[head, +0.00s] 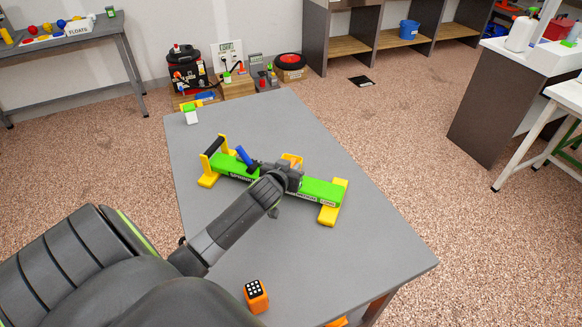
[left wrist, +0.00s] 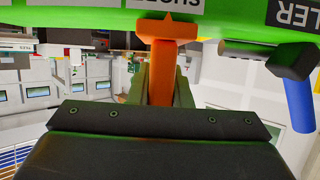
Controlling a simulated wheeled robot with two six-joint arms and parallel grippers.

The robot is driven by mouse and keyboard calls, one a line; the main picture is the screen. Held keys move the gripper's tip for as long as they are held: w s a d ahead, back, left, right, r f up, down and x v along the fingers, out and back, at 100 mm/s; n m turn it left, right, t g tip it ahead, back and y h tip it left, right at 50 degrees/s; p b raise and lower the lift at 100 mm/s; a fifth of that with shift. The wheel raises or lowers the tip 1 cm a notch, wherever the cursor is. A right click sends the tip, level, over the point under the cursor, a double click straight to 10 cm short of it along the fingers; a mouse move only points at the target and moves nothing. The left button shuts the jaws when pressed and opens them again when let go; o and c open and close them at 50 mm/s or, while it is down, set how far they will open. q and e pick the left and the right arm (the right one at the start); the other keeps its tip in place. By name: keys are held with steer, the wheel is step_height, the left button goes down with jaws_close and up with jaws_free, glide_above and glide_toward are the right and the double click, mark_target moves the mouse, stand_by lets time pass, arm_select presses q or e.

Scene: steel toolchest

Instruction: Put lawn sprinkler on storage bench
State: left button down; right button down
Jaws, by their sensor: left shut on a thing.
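The lawn sprinkler (head: 322,192) is a long green bar with yellow feet, a black handle and a blue part. It is over the middle of the grey-topped bench (head: 350,255); I cannot tell whether all its feet touch the top. My left gripper (head: 284,178) is at the middle of the bar. In the left wrist view my left gripper (left wrist: 158,90) is shut on an orange tab under the sprinkler's green body (left wrist: 85,20). My arm hides part of the bar in the head view. My right gripper is not in view.
A puzzle cube (head: 256,296) sits at the bench's near edge. A small green, white and yellow item (head: 191,113) is at its far left corner. The bench top right of the sprinkler is clear. A side table (head: 75,45) stands at the back left.

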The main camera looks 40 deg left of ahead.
arm_select(q)
steer(key=c, duration=1.3)
jaws_free()
steer(key=shift+r, duration=0.1)
steer(key=v, duration=1.2)
steer(key=shift+s, duration=0.1)
